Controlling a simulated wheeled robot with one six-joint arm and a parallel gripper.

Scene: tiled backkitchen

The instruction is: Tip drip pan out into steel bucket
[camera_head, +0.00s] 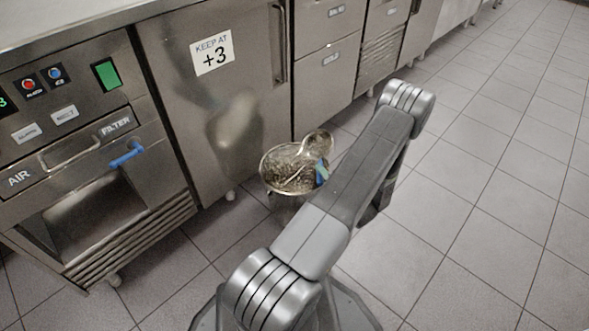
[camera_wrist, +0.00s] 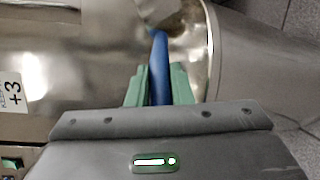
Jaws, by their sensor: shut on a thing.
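The steel bucket (camera_head: 265,180) stands on the floor in front of the cabinet door, its open mouth up. In the wrist view its wall (camera_wrist: 255,60) fills the upper right. My gripper (camera_head: 321,172) is at the bucket's right rim, partly hidden by my arm. In the wrist view my gripper's green fingers (camera_wrist: 160,88) are shut on a blue handle (camera_wrist: 160,62), which I take as the drip pan's. A shiny rounded metal piece (camera_head: 319,146) shows at the bucket's far right rim; I cannot tell whether it is the pan. Any contents are unclear.
A steel machine (camera_head: 95,125) with an open lower bay and another blue handle (camera_head: 127,154) stands at the left. A cabinet door (camera_head: 175,75) with a "+3" sign is right behind the bucket. Tiled floor (camera_head: 470,200) is clear to the right.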

